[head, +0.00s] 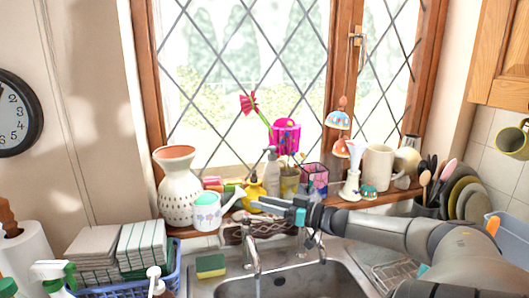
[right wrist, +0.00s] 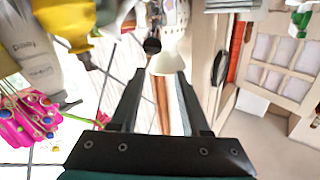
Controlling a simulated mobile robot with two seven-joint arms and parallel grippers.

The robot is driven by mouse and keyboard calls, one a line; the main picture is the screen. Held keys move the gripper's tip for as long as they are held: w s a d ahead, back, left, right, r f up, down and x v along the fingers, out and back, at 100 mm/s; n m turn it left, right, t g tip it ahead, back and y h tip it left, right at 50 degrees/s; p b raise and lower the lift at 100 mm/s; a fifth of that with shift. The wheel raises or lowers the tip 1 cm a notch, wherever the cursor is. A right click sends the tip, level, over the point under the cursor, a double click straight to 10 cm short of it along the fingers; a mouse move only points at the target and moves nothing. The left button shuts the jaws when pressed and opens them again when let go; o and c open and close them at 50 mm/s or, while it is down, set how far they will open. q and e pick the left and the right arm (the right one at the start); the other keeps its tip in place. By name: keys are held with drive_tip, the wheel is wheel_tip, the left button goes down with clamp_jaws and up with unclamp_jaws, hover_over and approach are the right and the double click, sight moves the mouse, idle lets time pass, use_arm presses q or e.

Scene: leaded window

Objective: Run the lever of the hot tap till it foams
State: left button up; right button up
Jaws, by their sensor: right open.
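Two chrome taps show at the sink (head: 290,283) in the head view: a left tap (head: 252,254) and a right tap (head: 319,246). I cannot tell which is hot, and their levers are partly hidden by my right arm. A thin pale streak hangs below the left spout; whether it is running water is unclear. My right gripper (head: 264,204) is open and empty, pointing left above and behind the taps, near the sill. The right wrist view shows its parted fingers (right wrist: 158,78) with nothing between them. My left gripper is not in view.
A white vase (head: 178,190), a watering can (head: 207,212), a soap bottle (head: 271,170) and a pink pot (head: 285,136) crowd the sill around my right gripper. A sponge (head: 210,266) and a blue basket (head: 172,276) lie left of the sink.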

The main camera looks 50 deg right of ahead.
wheel_tip(320, 180, up, 15)
drive_tip(key=p, duration=0.7)
drive_tip(key=shift+p, duration=0.35)
drive_tip(key=shift+f, duration=0.1)
drive_tip(key=shift+c, duration=0.3)
